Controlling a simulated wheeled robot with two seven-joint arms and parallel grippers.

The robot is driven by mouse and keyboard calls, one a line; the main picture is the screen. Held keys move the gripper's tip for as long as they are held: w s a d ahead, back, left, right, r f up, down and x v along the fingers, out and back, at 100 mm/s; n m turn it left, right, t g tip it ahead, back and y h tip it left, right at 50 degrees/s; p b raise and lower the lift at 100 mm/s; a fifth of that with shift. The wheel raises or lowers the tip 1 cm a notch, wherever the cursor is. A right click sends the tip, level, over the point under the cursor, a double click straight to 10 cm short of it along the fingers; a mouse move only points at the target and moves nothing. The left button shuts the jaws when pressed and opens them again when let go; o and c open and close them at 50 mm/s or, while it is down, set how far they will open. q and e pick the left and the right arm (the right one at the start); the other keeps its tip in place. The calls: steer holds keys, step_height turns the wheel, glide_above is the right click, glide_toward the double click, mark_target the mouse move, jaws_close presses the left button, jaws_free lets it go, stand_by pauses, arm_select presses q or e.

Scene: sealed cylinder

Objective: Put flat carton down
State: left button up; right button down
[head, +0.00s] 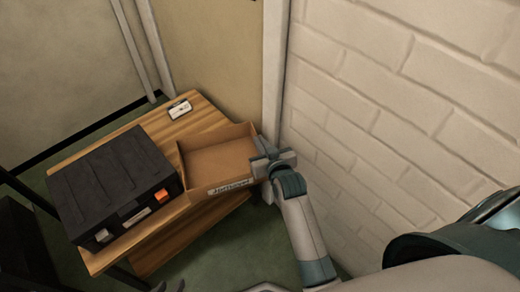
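The flat carton (222,160) is a shallow, open-topped brown tray with a handwritten label on its front wall. It looks empty and level, at the right end of the wooden table, partly past its right edge. I cannot tell whether its bottom touches the tabletop. My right gripper (264,165) is at the carton's right wall and appears shut on it; its fingertips are partly hidden. Dark tips at the bottom edge look like my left gripper (170,287), apart and empty, well away from the carton.
A black case (112,180) with an orange latch fills the left part of the wooden table (205,115). A small white card (180,109) lies at the back. A white brick wall (400,120) stands close on the right, beside my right arm.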

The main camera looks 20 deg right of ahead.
step_height(320, 180, down, 3)
steer(key=shift+f+b, duration=0.1)
steer(key=shift+b, duration=0.3)
steer(key=shift+f, duration=0.25)
arm_select(q)
steer(key=shift+w+d+r+t, duration=0.3)
steer(key=shift+w+d+r, duration=0.05)
steer(key=shift+d, duration=0.2)
arm_select(e)
steer(key=shift+f, duration=0.1)
steer(key=c, duration=2)
jaws_free()
steer(key=shift+c, duration=0.2)
arm_select(q)
steer(key=shift+f, duration=0.15)
arm_select(e)
steer(key=shift+o, duration=0.2)
